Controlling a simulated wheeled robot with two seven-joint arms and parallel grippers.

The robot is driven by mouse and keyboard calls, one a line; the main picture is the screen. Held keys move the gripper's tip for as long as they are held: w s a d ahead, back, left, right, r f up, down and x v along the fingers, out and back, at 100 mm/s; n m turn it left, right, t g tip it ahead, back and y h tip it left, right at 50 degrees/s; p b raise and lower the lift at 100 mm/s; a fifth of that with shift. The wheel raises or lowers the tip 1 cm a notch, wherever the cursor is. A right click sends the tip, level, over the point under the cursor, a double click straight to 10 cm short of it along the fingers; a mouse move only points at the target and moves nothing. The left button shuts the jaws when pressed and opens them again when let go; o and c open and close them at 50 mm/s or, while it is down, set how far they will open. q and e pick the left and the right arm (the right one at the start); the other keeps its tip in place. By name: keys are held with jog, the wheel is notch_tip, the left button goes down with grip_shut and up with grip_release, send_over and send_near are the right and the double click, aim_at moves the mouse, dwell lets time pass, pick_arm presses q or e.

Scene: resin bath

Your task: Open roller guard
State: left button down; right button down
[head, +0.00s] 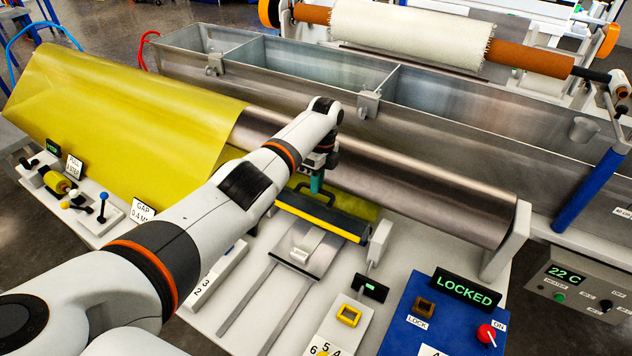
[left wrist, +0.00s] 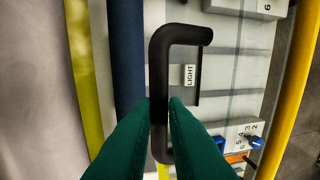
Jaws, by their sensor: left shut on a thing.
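The roller guard (head: 318,221) is a dark bar with a yellow front edge. It lies in front of the long metal roller (head: 400,187), near the middle of the head view. My left gripper (head: 316,186) reaches down to it from above, its green fingers partly hidden by my arm. In the left wrist view my left gripper (left wrist: 160,108) is shut on a black bent handle (left wrist: 178,35), with one finger on each side of its long bar. My right gripper is not in view.
A blue control box (head: 425,318) has a display reading LOCKED (head: 466,289) and a red knob (head: 486,334) near ON. Yellow sheet (head: 120,110) covers the left side. A metal trough (head: 320,60) stands behind. Slide rails (head: 262,305) lie in front of the guard.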

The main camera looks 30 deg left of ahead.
pick_arm(q)
jog(key=c, duration=1.5)
grip_release()
jog(key=shift+s+d+f, duration=0.1)
jog(key=shift+s+f, duration=0.05)
jog(key=shift+f, duration=0.4)
jog(key=shift+o, duration=0.2)
jog(key=shift+w+r, duration=0.1)
jog(key=shift+w, duration=0.1)
jog(key=shift+r, duration=0.3)
notch_tip(320, 180, up, 11)
jog(key=w+b, duration=0.2)
jog(key=shift+w+b, duration=0.15)
jog(key=shift+b, duration=0.15)
